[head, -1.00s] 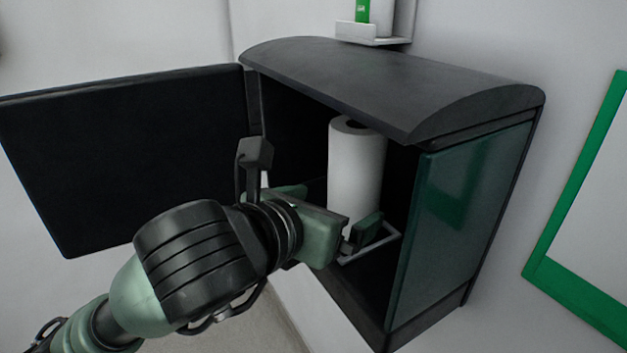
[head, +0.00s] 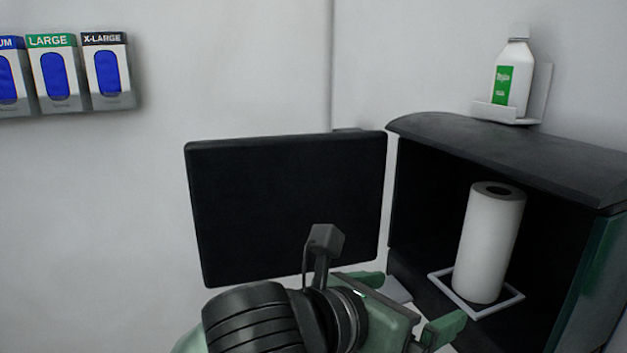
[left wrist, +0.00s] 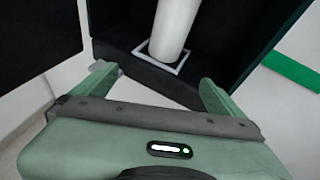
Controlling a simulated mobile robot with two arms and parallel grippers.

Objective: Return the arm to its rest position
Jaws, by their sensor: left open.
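My left gripper (head: 408,302) is open and empty in the head view, just outside the front of the dark cabinet (head: 500,148). Its two green fingers are spread wide in the left wrist view (left wrist: 155,95). A white paper roll (head: 489,240) stands upright inside the cabinet, within a white square frame (head: 512,300) on its floor. The roll also shows in the left wrist view (left wrist: 174,28), beyond the fingers and apart from them. My right gripper is not in view.
The cabinet's black door (head: 285,205) stands wide open to the left, behind my left arm. A white bottle (head: 513,75) sits on a small wall shelf (head: 505,115) above the cabinet. Glove boxes (head: 108,72) hang on the wall at the upper left.

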